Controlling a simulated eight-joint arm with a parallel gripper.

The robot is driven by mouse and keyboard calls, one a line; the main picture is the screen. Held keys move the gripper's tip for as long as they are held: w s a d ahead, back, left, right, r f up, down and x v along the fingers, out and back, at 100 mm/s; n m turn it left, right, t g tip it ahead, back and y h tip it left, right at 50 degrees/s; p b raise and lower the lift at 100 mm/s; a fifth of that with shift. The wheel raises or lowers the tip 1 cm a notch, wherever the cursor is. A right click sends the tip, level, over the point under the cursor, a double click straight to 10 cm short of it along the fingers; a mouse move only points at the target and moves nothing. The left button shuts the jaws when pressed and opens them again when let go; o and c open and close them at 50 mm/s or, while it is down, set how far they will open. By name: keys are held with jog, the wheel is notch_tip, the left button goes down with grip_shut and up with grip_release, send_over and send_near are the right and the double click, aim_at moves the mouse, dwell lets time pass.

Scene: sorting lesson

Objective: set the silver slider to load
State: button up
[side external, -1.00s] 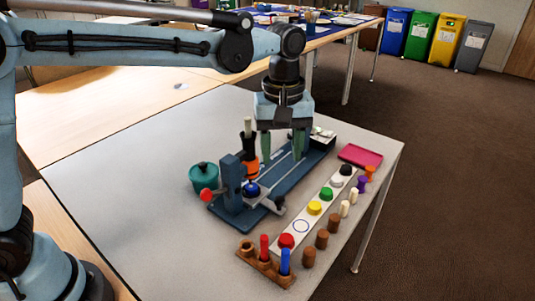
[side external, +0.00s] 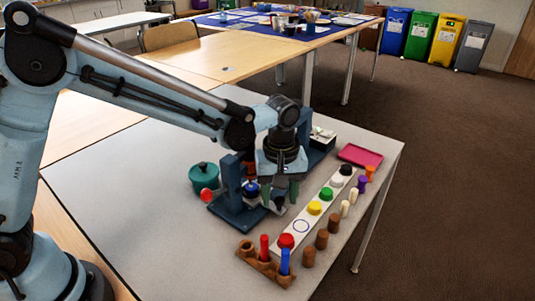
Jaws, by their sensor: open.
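A dark blue rail device (side external: 234,215) stands on the grey table, with an upright blue post (side external: 231,182) at its near end. A red knob (side external: 206,194) sticks out on its left and a blue round part (side external: 251,188) sits beside the post. No load label is readable.
A teal lidded pot (side external: 203,179) stands left of the device. To the right lies a white strip (side external: 322,218) with coloured knobs, with several pegs along it. A wooden peg holder (side external: 262,266) is in front, a pink tray (side external: 360,155) behind. The table's left part is clear.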

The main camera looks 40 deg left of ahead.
jog(key=shift+c, duration=0.3)
grip_shut()
jog(key=w, duration=0.8)
jog(key=shift+w, duration=0.25)
jog(key=shift+o, duration=0.3)
grip_release()
notch_tip(320, 180, up, 12)
dwell(0.4)
